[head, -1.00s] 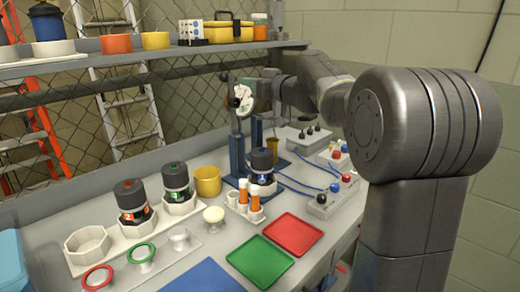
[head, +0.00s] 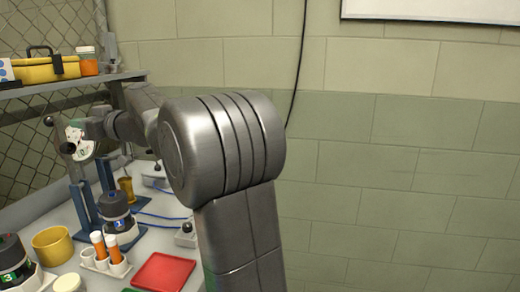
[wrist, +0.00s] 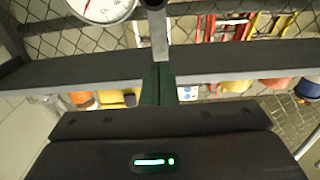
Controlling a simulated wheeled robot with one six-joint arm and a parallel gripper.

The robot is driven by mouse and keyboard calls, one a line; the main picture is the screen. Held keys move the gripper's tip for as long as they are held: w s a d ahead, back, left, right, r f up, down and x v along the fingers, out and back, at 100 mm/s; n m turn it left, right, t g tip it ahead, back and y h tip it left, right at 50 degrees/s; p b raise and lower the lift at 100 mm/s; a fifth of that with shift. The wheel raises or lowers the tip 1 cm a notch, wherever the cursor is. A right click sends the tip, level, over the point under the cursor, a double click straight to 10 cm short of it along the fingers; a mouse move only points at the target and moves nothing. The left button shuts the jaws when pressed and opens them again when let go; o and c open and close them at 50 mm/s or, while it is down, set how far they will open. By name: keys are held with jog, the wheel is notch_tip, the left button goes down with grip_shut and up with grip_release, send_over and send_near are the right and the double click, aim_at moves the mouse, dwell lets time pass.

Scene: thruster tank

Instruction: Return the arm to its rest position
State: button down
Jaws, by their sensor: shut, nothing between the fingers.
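My arm reaches from the right toward the back of the bench in the head view. My gripper shows in the wrist view (wrist: 158,75), its dark fingers together and empty, above its dark body with a green light. In the head view its fingertips are hard to make out beside the white round gauge (head: 78,143) on the blue stand (head: 82,207). Part of the gauge also shows at the top of the wrist view (wrist: 103,8), with a grey post beside it. I cannot tell whether the fingers touch the post.
The shelf (head: 75,84) holds a yellow toolbox (head: 45,68) and an orange jar. Below stand a black-topped canister (head: 116,215), orange tubes (head: 105,248), a yellow cup (head: 52,246) and a red tray (head: 163,272). Blue cables cross the bench.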

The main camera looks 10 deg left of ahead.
jog(key=a+p, duration=0.2)
jog(key=a, duration=0.1)
jog(key=shift+w+a+r+p, duration=0.15)
jog(key=shift+a+r+p, duration=0.05)
jog(key=shift+a+p, duration=0.1)
send_near(59, 120)
jog(key=shift+f, duration=0.75)
jog(key=shift+a, duration=0.4)
